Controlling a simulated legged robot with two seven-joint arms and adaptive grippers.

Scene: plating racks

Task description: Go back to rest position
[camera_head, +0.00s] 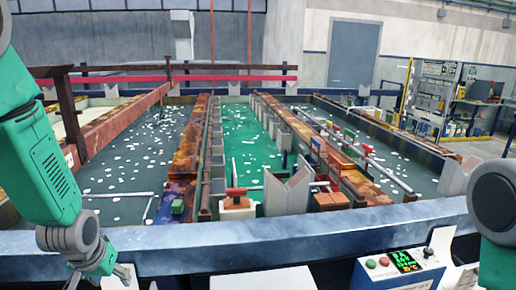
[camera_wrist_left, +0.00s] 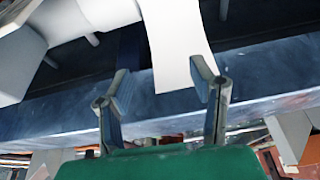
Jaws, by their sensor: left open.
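My left gripper (camera_head: 118,276) hangs at the lower left in the head view, at the front blue beam of the tanks. Its green and grey arm comes in from the left edge. In the left wrist view, the left gripper (camera_wrist_left: 160,84) has its two fingers spread apart, with nothing between them that I can see being held. The blue beam (camera_wrist_left: 180,100) crosses behind the fingers. My right arm shows only as a grey joint and green link at the right edge in the head view. Its gripper is out of view.
Plating tanks with green liquid (camera_head: 250,150) and white floating bits lie beyond the blue front beam (camera_head: 290,232). A control box (camera_head: 398,270) with a green display sits at the lower right. A white strip (camera_wrist_left: 172,40) shows beyond the fingers in the wrist view.

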